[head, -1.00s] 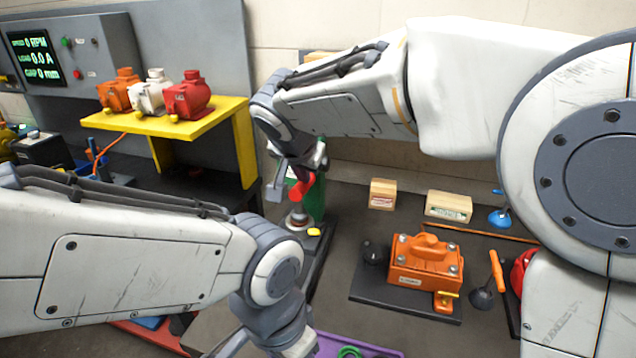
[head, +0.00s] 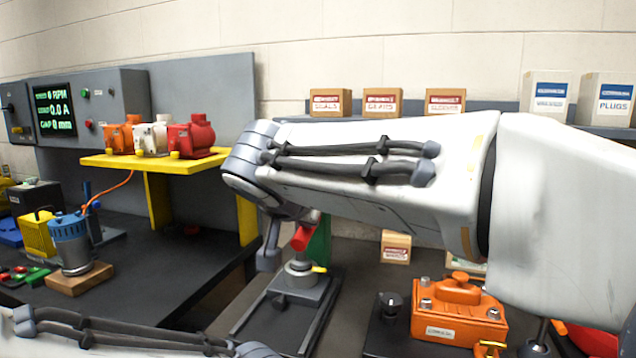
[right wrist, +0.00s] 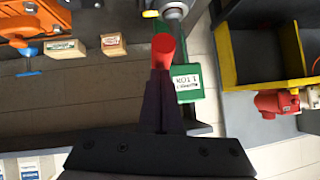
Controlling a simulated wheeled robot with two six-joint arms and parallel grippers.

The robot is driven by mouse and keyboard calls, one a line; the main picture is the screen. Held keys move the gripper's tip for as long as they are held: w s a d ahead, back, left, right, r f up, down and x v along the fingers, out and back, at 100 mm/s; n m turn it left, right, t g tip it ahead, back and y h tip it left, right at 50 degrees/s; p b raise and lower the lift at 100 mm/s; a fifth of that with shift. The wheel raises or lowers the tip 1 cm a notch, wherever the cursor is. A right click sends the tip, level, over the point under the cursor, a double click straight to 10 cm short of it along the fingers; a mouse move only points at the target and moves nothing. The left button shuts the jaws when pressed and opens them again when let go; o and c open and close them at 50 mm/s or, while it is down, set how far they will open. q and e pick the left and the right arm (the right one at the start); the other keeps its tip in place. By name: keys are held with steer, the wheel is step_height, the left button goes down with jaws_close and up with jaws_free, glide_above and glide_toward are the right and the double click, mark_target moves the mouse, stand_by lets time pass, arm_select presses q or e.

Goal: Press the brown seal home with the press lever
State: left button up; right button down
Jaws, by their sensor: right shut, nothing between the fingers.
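The press has a green column (head: 319,243) and a lever with a red end (head: 303,237). Below it a round grey metal part (head: 300,272) with a yellow tag (head: 319,269) sits on the press's dark base. In the right wrist view the red lever end (right wrist: 163,48) is just beyond my right gripper's fingertips (right wrist: 161,72). The right gripper is shut with nothing held; whether it touches the lever I cannot tell. I cannot make out the brown seal. My left arm shows only at the bottom left; its gripper is out of view.
An orange motor housing (head: 459,312) stands right of the press. A yellow shelf (head: 188,166) with several small motors is at the left. A blue-topped motor (head: 72,243) stands on a wooden block. Small boxes (head: 396,246) stand behind.

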steer(key=shift+f+b, duration=0.35)
steer(key=shift+f, duration=0.4)
steer(key=shift+s, duration=0.1)
